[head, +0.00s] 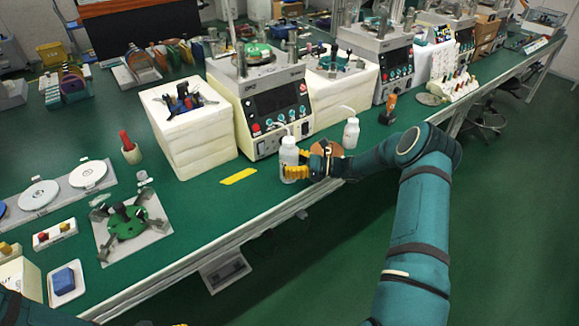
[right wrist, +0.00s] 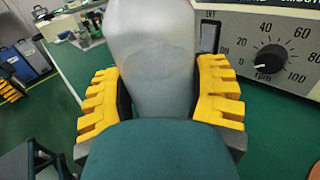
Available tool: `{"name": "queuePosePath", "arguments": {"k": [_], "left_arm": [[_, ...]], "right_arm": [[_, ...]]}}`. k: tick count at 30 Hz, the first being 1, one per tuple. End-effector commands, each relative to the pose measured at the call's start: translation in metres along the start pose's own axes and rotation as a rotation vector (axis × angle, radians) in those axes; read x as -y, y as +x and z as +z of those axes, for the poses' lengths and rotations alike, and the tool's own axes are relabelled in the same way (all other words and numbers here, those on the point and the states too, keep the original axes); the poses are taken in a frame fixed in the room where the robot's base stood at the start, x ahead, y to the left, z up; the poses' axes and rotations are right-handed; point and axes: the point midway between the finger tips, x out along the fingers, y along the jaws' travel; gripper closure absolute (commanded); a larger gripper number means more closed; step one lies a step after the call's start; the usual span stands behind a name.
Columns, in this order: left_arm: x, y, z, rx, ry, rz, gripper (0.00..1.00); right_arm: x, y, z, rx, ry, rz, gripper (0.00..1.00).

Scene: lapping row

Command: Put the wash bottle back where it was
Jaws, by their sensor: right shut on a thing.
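The wash bottle (head: 289,152), a white translucent bottle with a white cap, is upright at the front edge of the green bench, in front of a lapping machine. My right gripper (head: 296,172), with yellow fingers, is shut around its lower body. In the right wrist view the bottle (right wrist: 150,65) fills the space between the two yellow fingers, its top cut off. I cannot tell whether its base touches the bench.
A second white bottle (head: 351,134) stands to the right, beyond a brown round piece (head: 326,149) close by my gripper. A yellow strip (head: 238,176) lies left on bare bench. The lapping machine (head: 270,108) and white foam blocks (head: 190,135) stand behind.

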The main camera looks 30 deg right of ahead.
Motion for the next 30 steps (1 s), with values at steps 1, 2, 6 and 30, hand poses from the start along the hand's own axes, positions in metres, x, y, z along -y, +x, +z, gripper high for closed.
{"name": "queuePosePath", "arguments": {"k": [1, 2, 6, 30], "left_arm": [[0.001, 0.002, 0.0, -0.001, 0.0, 0.0, 0.53], [0.001, 0.002, 0.0, -0.001, 0.0, 0.0, 0.53], [0.001, 0.002, 0.0, -0.001, 0.0, 0.0, 0.53], [0.0, 0.0, 0.0, 0.0, 0.0, 0.0, 0.53]], "right_arm": [[0.0, 0.0, -0.007, 0.002, 0.0, 0.0, 0.82], [0.0, 0.0, -0.008, 0.002, -0.001, 0.0, 0.82], [0.0, 0.0, -0.008, 0.001, -0.002, 0.0, 0.82], [0.001, -0.021, -0.009, -0.001, -0.001, -0.003, 0.07]]}}
